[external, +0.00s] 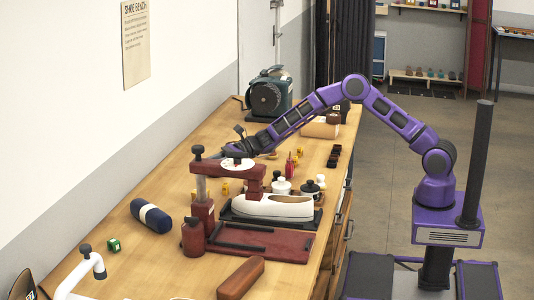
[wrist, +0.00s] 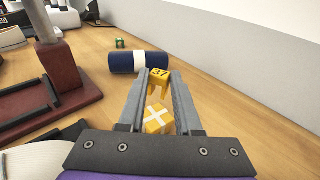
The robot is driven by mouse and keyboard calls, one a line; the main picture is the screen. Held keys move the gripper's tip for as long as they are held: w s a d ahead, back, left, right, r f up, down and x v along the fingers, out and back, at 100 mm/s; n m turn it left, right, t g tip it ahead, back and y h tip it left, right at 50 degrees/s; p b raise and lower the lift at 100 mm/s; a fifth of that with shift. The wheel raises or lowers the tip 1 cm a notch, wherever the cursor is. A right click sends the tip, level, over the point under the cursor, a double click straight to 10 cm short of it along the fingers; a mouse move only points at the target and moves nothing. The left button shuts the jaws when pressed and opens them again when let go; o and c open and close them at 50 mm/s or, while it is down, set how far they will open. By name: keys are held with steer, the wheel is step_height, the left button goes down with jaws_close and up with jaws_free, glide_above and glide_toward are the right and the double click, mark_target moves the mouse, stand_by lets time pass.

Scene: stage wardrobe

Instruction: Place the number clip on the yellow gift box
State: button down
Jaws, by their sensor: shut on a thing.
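The number clip (wrist: 158,77), a small yellow piece marked 37, sits between the fingertips of my gripper (wrist: 161,82) in the wrist view. My gripper is shut on it. The yellow gift box (wrist: 157,119), with a white cross of ribbon on top, shows between the fingers in the wrist view, lower in the picture than the clip. I cannot tell the height gap between clip and box. In the external view my arm reaches over the bench, with its end beyond the dark red stand, and the clip is not clear there.
A dark blue and white roll (wrist: 140,62) lies on the bench past the clip, with a small green box (wrist: 120,43) behind it. The dark red stand (external: 203,205) and a white shoe form (external: 272,207) are close by. The wall runs along one side.

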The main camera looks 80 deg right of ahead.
steer(key=shift+f, duration=2.35)
steer(key=shift+b, duration=0.3)
steer(key=shift+f, duration=0.2)
steer(key=c, duration=0.6)
jaws_free()
steer(key=shift+r, duration=0.1)
